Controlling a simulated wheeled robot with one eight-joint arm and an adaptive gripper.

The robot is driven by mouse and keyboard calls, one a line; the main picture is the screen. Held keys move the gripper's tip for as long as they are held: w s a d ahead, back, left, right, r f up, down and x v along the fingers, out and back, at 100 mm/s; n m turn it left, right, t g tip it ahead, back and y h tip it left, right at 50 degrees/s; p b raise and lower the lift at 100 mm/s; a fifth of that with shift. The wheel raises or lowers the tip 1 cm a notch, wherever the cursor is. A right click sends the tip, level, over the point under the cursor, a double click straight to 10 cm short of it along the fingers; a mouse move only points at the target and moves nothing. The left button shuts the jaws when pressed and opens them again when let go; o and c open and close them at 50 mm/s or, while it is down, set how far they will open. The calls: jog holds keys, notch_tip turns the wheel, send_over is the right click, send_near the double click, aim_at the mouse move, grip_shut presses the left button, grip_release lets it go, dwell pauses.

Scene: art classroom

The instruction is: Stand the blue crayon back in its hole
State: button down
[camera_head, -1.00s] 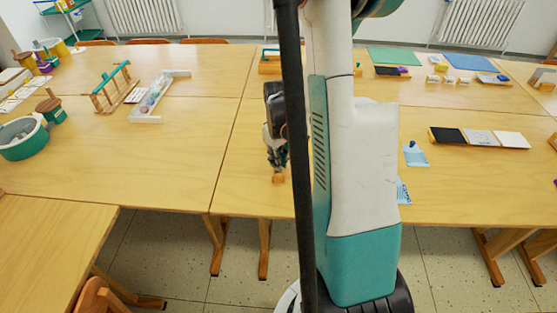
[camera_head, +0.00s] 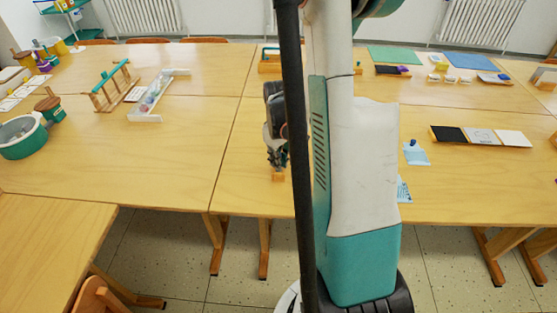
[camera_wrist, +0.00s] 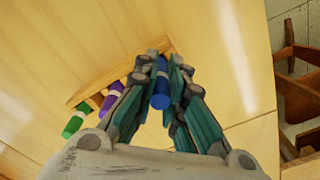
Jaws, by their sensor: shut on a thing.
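My gripper (camera_wrist: 159,64) is shut on the blue crayon (camera_wrist: 161,88), which shows between the fingers in the wrist view. The wooden crayon holder (camera_wrist: 98,80) is a long block beside and partly under the fingertips. Purple (camera_wrist: 111,98) and green (camera_wrist: 74,123) crayons stand in it to the left of the blue one. The blue crayon's far end is over the holder's end, but I cannot tell whether it is in a hole. In the head view my gripper (camera_head: 277,160) points down just above the holder (camera_head: 278,177), near the table's front edge, partly hidden by my own body.
The wooden table (camera_head: 170,165) is clear to the left of my gripper. A wooden rack (camera_head: 111,88) and a white tray (camera_head: 146,118) stand further back left.

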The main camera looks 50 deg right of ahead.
jog(key=shift+f+b, duration=0.7)
jog(key=shift+b, duration=0.1)
dwell(0.8)
dwell(0.3)
jog(key=c, duration=1.6)
grip_release()
jog(key=shift+o, duration=1.3)
jog(key=shift+r+p, duration=2.15)
jog(key=shift+r, duration=0.9)
